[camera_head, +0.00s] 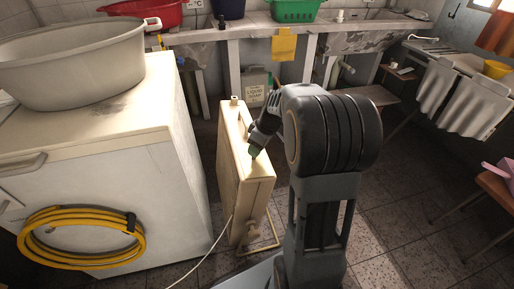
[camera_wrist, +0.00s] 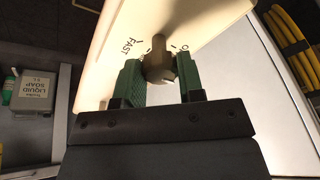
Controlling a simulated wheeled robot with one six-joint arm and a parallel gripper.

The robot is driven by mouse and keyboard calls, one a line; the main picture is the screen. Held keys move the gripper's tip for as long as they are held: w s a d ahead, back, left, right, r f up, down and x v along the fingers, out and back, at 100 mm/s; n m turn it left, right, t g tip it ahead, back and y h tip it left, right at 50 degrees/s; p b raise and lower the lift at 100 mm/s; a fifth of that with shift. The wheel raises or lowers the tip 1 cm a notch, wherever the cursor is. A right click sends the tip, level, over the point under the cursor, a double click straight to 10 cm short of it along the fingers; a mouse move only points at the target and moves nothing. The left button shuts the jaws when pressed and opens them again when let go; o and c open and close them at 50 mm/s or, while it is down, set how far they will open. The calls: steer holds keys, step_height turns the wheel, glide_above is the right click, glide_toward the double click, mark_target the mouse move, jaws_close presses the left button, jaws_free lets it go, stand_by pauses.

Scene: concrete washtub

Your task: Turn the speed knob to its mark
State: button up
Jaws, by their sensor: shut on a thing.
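The speed knob (camera_wrist: 157,66) is a small brown-grey knob on the cream top of a tall narrow box (camera_head: 235,190). In the wrist view the box's panel (camera_wrist: 190,18) carries the print "FAST" left of the knob and a partly hidden label starting with "O" at its right. Short dark marks show around the knob. My gripper (camera_wrist: 160,78) has its green fingers on both sides of the knob and is shut on it. In the head view my gripper (camera_head: 254,153) reaches down to the box top and hides the knob. I cannot tell exactly which mark the knob points to.
A white chest (camera_head: 90,180) with a grey tub (camera_head: 80,65) and a coiled yellow hose (camera_head: 45,255) stands close at left. A white cord (camera_head: 205,255) runs over the tiled floor. A liquid soap canister (camera_head: 254,88) stands behind the box. Floor at right is partly open.

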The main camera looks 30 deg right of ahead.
stand_by(0.3)
steer(key=o, duration=0.9)
steer(key=p+v, duration=0.5)
steer(key=v, duration=0.8)
steer(key=shift+r, duration=0.4)
steer(key=s+a+r+m+h+p, duration=0.1)
steer(key=s+a+r+p, duration=0.3)
steer(key=r+p, duration=0.4)
steer(key=s+a+r+m+t+h+p, duration=0.1)
steer(key=s+a+r+m+p, duration=0.2)
steer(key=r+p, duration=0.6)
steer(key=s+a+r+m+h+p, duration=0.1)
steer(key=s+a+r+m+p, duration=0.1)
steer(key=s+a+r+p, duration=0.4)
steer(key=shift+s+a+r+m+p, duration=0.15)
steer(key=shift+r+p, duration=0.45)
steer(key=shift+p, duration=0.5)
steer(key=shift+s+a+r+m+p, duration=0.1)
steer(key=shift+r+p, duration=0.5)
steer(key=shift+p, duration=0.5)
steer(key=shift+s+a+r+m+p, duration=0.15)
steer(key=shift+r+p, duration=0.4)
steer(key=shift+p, duration=0.55)
